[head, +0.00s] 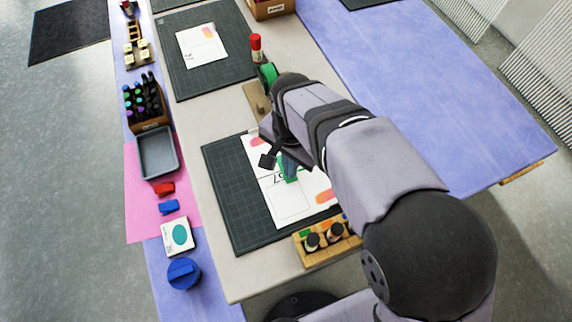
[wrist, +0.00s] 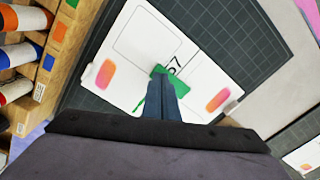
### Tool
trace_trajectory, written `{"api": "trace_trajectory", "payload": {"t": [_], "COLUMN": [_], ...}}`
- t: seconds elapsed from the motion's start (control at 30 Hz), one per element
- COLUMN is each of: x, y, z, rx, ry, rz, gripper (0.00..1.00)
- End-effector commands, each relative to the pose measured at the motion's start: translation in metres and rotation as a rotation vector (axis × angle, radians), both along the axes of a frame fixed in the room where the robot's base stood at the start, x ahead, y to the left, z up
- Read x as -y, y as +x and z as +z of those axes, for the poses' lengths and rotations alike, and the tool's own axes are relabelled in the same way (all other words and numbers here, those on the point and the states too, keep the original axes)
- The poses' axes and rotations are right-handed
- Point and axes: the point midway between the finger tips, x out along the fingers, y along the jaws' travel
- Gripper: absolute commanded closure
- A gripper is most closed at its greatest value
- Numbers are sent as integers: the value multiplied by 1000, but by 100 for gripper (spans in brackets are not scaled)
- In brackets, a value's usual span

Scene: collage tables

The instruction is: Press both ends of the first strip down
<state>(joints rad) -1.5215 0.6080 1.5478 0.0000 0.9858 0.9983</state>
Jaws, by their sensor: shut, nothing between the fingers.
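A white sheet (head: 262,193) with pink-orange patches and thin black lines lies on a dark gridded cutting mat (head: 226,190); the sheet also fills the middle of the wrist view (wrist: 128,62). A green strip (head: 289,179) lies on it near the middle, and it shows in the wrist view (wrist: 160,70) around my fingertips. My gripper (head: 287,167) is shut and empty, its tips down at the green strip; they also show in the wrist view (wrist: 164,82). The fingers hide part of the strip, and I cannot tell whether its ends lie flat.
A wooden rack (head: 327,241) with bottles stands at the mat's near edge. A green tape roll (head: 267,74) and a red-capped glue stick (head: 256,48) stand beyond the mat. A second mat (head: 181,67) holds another sheet. A grey tray (head: 157,153) and a marker box (head: 146,104) are at left.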

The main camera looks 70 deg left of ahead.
Motion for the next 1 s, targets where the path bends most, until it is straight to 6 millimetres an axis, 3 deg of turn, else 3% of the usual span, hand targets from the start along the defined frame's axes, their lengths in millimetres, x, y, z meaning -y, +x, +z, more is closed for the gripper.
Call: {"api": "trace_trajectory", "payload": {"t": [1.0], "x": [0], "y": [0], "z": [-8], "rx": [0], "ry": [0], "rz": [0], "gripper": [100]}}
